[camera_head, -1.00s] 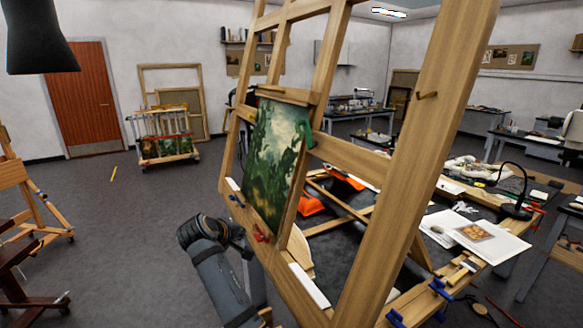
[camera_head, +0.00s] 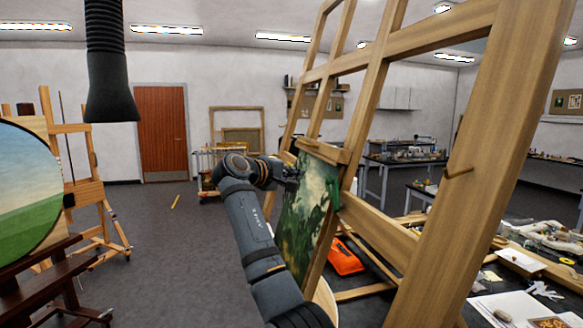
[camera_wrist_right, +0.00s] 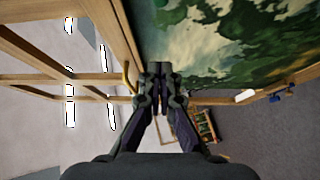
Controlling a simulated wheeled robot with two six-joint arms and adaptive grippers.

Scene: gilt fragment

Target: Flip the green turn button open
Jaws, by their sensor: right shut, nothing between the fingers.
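The painting (camera_head: 317,190) in green and cream tones stands on a large wooden easel (camera_head: 485,100). A green piece (camera_head: 333,192) shows at its right edge in the head view; I cannot tell whether it is the turn button. My right gripper (camera_head: 293,174) is at the painting's upper part, just below the wooden top clamp (camera_head: 322,150). In the right wrist view my right gripper (camera_wrist_right: 160,70) is shut and empty. Its fingertips are close to the painting (camera_wrist_right: 225,40) and beside a brass hook (camera_wrist_right: 129,78); contact is unclear. My left gripper is out of view.
A black ribbed hose (camera_head: 107,60) hangs at the upper left. A round landscape painting (camera_head: 25,190) stands at far left. A cluttered worktable (camera_head: 470,275) lies behind the easel at right. The grey floor (camera_head: 175,250) left of my arm is open.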

